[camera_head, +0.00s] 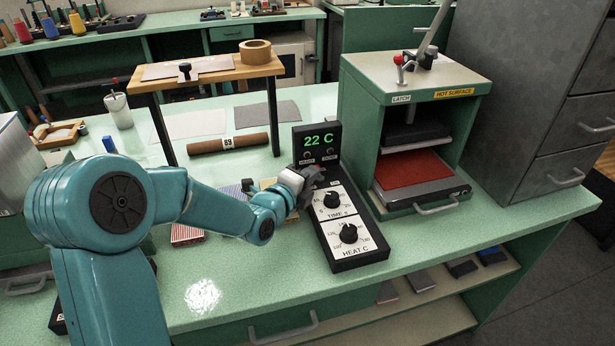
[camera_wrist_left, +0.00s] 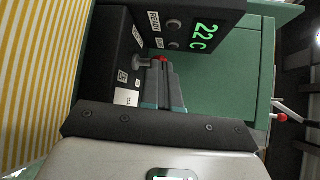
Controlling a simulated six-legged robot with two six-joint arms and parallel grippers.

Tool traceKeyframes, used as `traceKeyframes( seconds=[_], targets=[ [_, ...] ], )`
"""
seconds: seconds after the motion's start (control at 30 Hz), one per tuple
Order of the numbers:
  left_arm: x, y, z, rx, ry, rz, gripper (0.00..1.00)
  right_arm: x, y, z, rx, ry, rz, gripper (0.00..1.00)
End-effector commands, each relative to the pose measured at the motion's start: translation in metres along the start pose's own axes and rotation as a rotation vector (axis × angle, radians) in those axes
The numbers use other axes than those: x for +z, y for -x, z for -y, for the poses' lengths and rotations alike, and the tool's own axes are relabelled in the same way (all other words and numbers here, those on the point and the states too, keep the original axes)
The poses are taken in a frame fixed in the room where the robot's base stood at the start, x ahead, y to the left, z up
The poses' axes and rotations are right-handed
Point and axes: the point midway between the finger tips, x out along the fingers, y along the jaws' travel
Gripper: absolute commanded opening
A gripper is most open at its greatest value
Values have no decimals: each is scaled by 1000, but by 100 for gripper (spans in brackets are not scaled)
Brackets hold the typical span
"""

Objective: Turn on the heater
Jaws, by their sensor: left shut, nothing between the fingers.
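The black control box (camera_head: 357,247) stands on the green bench. Its upright panel (camera_head: 317,145) shows a green "22 C" above two dark lamps; it also fills the top of the left wrist view (camera_wrist_left: 190,22). Two dials, TIME S (camera_head: 333,200) and HEAT C (camera_head: 349,233), sit on its sloping face. My left gripper (camera_head: 308,178) is shut and empty, just in front of the upright panel. In the left wrist view its fingertips (camera_wrist_left: 164,68) are close to a small red-tipped switch lever (camera_wrist_left: 160,59); I cannot tell whether they touch. My right gripper is out of view.
The heat press (camera_head: 360,125), marked HOT SURFACE, stands right of the box with a red mat (camera_head: 412,170) inside. A wooden-topped stand (camera_head: 215,74) and a brown roll (camera_head: 228,144) are behind my arm. A grey cabinet (camera_head: 530,110) closes off the right.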

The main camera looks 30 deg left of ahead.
Motion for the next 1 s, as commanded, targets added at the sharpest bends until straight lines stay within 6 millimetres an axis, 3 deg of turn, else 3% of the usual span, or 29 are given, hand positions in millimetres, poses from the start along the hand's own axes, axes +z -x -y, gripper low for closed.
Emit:
traceKeyframes(
  seconds=[0.47, 1.0],
  targets=[
    [-7, -7, 12, 175, -161, -2, 0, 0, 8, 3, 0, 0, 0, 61],
    [-10, -11, 16, 171, -157, 0, 0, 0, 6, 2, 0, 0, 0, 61]
  ],
)
